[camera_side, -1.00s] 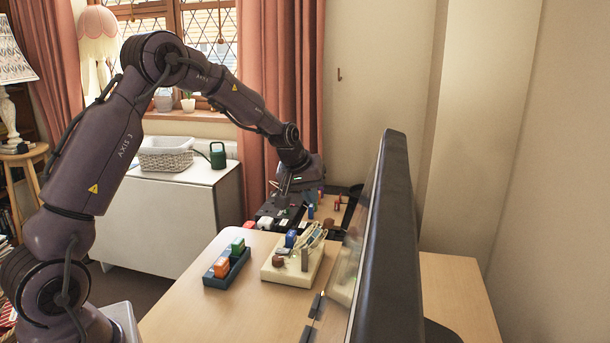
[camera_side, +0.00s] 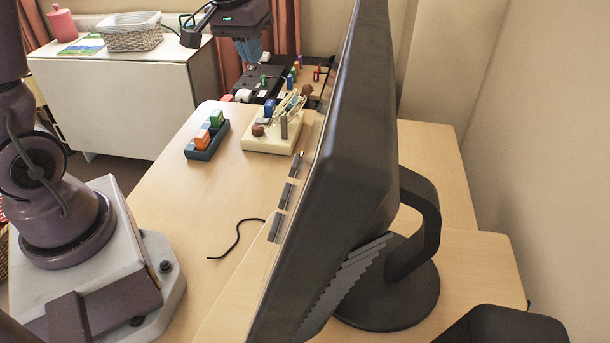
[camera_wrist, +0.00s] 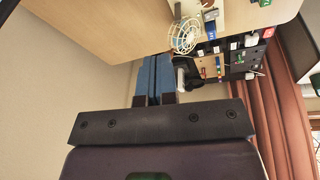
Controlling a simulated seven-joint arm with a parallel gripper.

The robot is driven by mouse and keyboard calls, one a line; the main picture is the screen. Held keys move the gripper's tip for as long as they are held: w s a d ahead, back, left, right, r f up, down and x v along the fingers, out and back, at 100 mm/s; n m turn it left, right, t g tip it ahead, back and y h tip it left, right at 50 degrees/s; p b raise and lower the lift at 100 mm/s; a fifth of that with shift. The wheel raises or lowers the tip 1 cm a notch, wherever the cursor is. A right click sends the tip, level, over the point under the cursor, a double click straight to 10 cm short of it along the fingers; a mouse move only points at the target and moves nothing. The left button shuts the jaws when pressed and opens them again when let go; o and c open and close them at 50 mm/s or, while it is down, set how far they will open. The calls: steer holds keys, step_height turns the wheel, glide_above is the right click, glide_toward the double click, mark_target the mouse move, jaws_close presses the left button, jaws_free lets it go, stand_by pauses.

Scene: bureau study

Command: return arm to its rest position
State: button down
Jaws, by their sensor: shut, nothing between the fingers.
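My gripper (camera_side: 248,50) shows at the top of the side view, its blue fingers pointing down above the far end of the desk. In the wrist view its two blue fingers (camera_wrist: 153,78) lie side by side, shut with nothing between them. Most of my arm is out of the frame; my base and lower joints show at the left.
A large black monitor (camera_side: 350,150) stands on the desk (camera_side: 180,190). A dark tray (camera_side: 208,141) with coloured blocks, a cream organiser (camera_side: 268,144) and a black rack (camera_side: 270,87) stand towards the back. A basket (camera_side: 132,37) sits on a white cabinet (camera_side: 110,90).

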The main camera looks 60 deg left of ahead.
steer(key=s+d+r+m+t, duration=0.1)
steer(key=s+d+r+m, duration=0.2)
steer(key=s+d, duration=0.3)
steer(key=s+d+r+m+t, duration=0.1)
steer(key=s+d+r+m, duration=0.2)
steer(key=s, duration=0.7)
steer(key=d, duration=0.2)
steer(key=shift+s+d+r+t, duration=0.3)
steer(key=shift+s+d+r, duration=0.05)
stand_by(0.6)
